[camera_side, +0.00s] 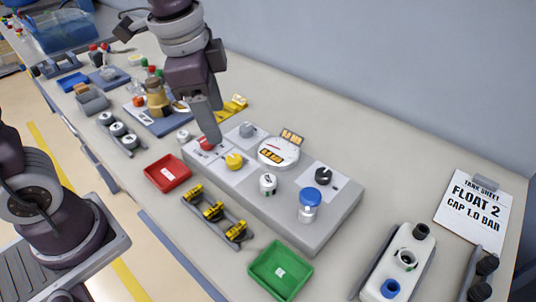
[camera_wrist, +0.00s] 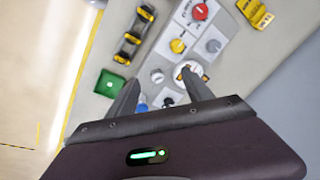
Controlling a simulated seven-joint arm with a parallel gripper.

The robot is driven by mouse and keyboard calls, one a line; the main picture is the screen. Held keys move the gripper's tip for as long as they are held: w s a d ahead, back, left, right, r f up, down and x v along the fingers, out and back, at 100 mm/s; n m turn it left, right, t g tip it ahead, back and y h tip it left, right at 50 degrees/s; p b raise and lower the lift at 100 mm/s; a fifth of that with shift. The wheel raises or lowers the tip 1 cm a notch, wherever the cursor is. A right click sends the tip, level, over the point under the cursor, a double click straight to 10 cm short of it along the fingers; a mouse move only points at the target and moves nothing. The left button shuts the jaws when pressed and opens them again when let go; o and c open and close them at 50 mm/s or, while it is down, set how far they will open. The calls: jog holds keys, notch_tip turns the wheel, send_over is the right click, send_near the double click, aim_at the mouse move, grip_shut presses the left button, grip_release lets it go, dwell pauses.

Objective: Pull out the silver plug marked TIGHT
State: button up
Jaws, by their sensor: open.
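A long grey panel block (camera_side: 330,222) carries several knobs and caps. A short silver-white plug (camera_side: 268,184) stands upright in it near the front edge; its marking is too small to read. It also shows in the wrist view (camera_wrist: 157,76), between my fingertips in the picture. A grey knob (camera_side: 247,130) sits on a white plate farther back, and I cannot read a mark on it. My gripper (camera_side: 217,138) is open and empty, pointing down; in the side view its fingers overlap the red knob (camera_side: 206,144). Its height above the panel is hard to tell.
A yellow knob (camera_side: 234,161), a round gauge (camera_side: 279,151), a blue-capped jar (camera_side: 310,203) and a black knob (camera_side: 322,175) crowd the panel. A red tray (camera_side: 168,174), a rack of yellow parts (camera_side: 214,211) and a green tray (camera_side: 281,270) lie in front.

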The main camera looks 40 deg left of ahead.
aim_at(268, 179)
jog(key=w+d+f+m, duration=0.2)
jog(key=f, duration=0.1)
jog(key=w+d+f+m+g, duration=0.1)
jog(key=w+d+f+m, duration=0.1)
jog(key=f, duration=0.1)
jog(key=w+d+f+m+g, duration=0.1)
jog(key=w+f+m, duration=0.1)
jog(key=w+f, duration=0.1)
jog(key=shift+d+f, duration=0.3)
jog(key=shift+d, duration=0.1)
notch_tip(268, 179, down, 7)
jog(key=shift+c, duration=0.5)
grip_shut()
jog(key=c, duration=0.8)
grip_release()
jog(key=shift+c, duration=0.2)
jog(key=c, duration=0.3)
jog(key=shift+r, duration=0.1)
jog(key=shift+r, duration=0.2)
